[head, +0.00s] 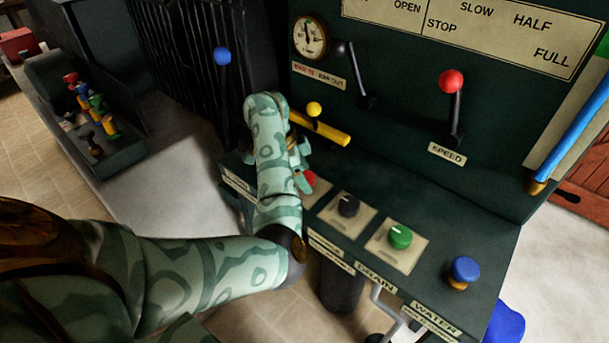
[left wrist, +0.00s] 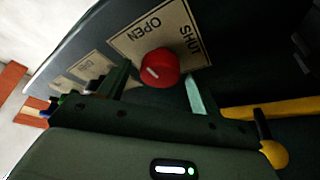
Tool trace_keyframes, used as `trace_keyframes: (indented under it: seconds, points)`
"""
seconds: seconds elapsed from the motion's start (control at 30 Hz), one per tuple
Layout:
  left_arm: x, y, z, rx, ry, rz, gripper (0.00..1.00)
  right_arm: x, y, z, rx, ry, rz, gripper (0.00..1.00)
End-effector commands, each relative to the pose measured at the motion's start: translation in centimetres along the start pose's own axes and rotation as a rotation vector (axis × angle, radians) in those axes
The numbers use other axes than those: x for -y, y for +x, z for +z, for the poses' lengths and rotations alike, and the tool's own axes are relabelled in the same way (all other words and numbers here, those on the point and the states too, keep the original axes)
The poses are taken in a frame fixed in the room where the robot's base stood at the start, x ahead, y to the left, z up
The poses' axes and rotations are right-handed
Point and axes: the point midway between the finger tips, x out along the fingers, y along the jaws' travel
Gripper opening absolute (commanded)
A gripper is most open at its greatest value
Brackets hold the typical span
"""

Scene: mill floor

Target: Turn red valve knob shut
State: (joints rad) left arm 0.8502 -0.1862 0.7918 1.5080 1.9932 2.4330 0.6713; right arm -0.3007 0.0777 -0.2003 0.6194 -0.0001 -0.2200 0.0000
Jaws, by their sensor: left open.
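The red valve knob (head: 310,179) is on the console's sloping front panel, partly hidden behind my left arm in the head view. In the left wrist view the red knob (left wrist: 160,68) sits on a beige plate (left wrist: 165,32) lettered OPEN and SHUT, with a short white mark on its face. My left gripper (head: 303,172) is over the knob. In the wrist view its two fingers (left wrist: 158,90) stand apart, one on each side of the knob, with gaps visible. My right gripper is in neither view.
A yellow lever (head: 325,131) with a yellow ball knob is just behind the gripper. Black (head: 349,205), green (head: 400,236) and blue (head: 465,270) knobs run along the panel to the right. A red-balled speed lever (head: 452,95) stands on the upright panel.

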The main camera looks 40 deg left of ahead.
Motion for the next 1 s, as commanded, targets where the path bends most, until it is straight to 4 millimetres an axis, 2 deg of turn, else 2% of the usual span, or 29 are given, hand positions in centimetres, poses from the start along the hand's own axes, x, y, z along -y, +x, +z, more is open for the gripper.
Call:
trace_keyframes:
  seconds: [0.2,0.23,0.37,0.4,0.73,1.0]
  points:
    - [0.0,0.0,0.0,0.0,0.001,0.0,0.65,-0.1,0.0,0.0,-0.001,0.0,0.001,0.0]
    - [0.0,0.0,0.0,0.0,0.001,0.0,0.59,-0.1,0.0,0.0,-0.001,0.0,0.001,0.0]
    - [0.0,0.0,0.0,0.0,0.001,0.0,0.23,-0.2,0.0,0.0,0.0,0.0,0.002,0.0]
    - [0.0,0.0,0.0,0.0,0.001,0.0,0.2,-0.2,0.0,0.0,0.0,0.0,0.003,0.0]
    - [0.0,-0.1,-0.1,0.001,0.034,0.013,0.2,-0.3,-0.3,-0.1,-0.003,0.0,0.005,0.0]
    - [0.1,-0.3,-0.2,0.0,0.179,0.074,0.2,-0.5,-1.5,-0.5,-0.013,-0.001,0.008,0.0]
